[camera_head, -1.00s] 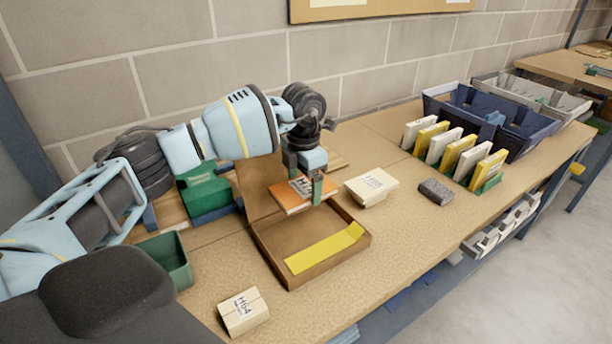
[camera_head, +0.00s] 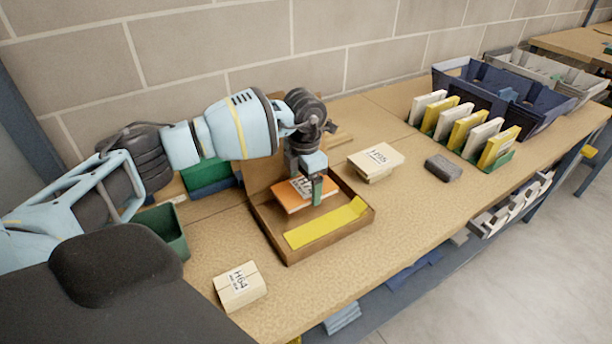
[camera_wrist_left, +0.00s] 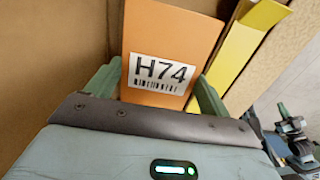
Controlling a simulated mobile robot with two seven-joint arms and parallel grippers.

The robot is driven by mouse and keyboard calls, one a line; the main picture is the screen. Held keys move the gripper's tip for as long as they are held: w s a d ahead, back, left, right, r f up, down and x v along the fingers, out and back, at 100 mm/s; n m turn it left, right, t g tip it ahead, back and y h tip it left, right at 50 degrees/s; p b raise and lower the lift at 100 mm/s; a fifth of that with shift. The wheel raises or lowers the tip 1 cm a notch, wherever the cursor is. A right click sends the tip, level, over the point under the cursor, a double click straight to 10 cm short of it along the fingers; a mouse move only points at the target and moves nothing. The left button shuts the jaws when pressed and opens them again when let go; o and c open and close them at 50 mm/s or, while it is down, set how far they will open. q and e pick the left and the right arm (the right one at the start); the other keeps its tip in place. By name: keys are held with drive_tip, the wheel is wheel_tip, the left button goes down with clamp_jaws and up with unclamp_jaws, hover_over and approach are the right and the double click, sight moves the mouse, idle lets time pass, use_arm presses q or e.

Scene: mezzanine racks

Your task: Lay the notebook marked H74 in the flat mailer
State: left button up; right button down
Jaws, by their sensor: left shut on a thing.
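The orange notebook (camera_head: 290,196) carries a white label that reads H74 in the left wrist view (camera_wrist_left: 172,40). My left gripper (camera_head: 306,188) is shut on it, one finger on each side of the labelled end. The flat mailer (camera_head: 290,257) is a shallow brown cardboard box with its lid up at the back, and a yellow strip (camera_head: 326,224) lies along its front inside. The notebook is inside the outline of the mailer, behind the yellow strip. I cannot tell whether it touches the mailer's floor.
A block marked H64 (camera_head: 239,287) lies in front of the mailer. A stack marked H95 (camera_head: 376,160) and a dark grey block (camera_head: 443,168) lie to its right. A rack of white and yellow books (camera_head: 465,130) stands right.

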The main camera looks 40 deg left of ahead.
use_arm(q)
drive_tip(key=shift+f+b, duration=0.55)
drive_tip(key=shift+f, duration=1.6)
drive_tip(key=o, duration=1)
drive_tip(key=shift+r, duration=3.9)
